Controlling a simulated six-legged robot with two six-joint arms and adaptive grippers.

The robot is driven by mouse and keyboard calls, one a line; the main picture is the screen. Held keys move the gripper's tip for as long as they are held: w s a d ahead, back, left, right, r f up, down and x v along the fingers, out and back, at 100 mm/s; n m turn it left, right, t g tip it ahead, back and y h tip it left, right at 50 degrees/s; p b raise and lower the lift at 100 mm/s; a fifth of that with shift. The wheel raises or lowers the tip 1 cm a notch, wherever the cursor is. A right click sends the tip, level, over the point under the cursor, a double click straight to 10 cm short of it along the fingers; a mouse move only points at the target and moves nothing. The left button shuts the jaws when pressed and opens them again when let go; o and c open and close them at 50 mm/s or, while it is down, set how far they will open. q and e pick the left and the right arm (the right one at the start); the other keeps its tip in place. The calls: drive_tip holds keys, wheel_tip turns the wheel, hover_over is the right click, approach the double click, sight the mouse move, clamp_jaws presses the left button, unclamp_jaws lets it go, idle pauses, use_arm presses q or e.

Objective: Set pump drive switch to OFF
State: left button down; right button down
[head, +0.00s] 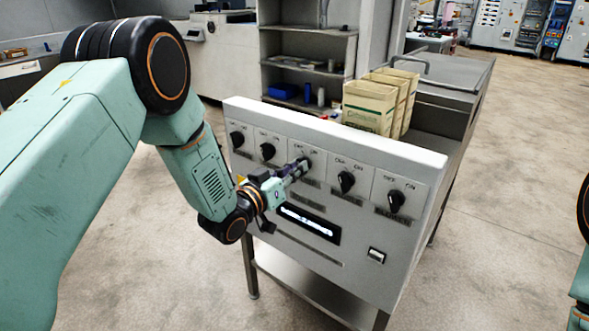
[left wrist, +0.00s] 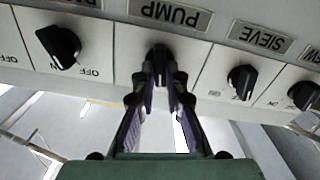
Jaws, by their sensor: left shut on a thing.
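The pump drive switch (left wrist: 159,52) is a black rotary knob under the PUMP label (left wrist: 169,14), which appears upside down in the left wrist view. My left gripper (head: 299,167) is at the middle knob of the white control panel (head: 335,137). In the left wrist view its two fingers (left wrist: 160,82) are closed on the sides of the pump knob. The fingers cover most of this knob in the head view, so I cannot tell its pointer position. My right gripper is outside both views.
Neighbouring black knobs (head: 267,151) and (head: 347,182) sit close on both sides; the SIEVE knob (left wrist: 241,80) is one of them. Below are a lit display (head: 308,222) and a small rocker switch (head: 376,255). Floor in front is clear.

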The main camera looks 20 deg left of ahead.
use_arm(q)
drive_tip(key=shift+w+r+n, duration=0.1)
drive_tip(key=shift+r+n, duration=0.1)
drive_tip(key=shift+n, duration=0.6)
drive_tip(key=c, duration=1.4)
unclamp_jaws()
drive_tip(key=shift+f, duration=0.15)
drive_tip(key=shift+a, duration=0.1)
drive_tip(key=v, duration=1.2)
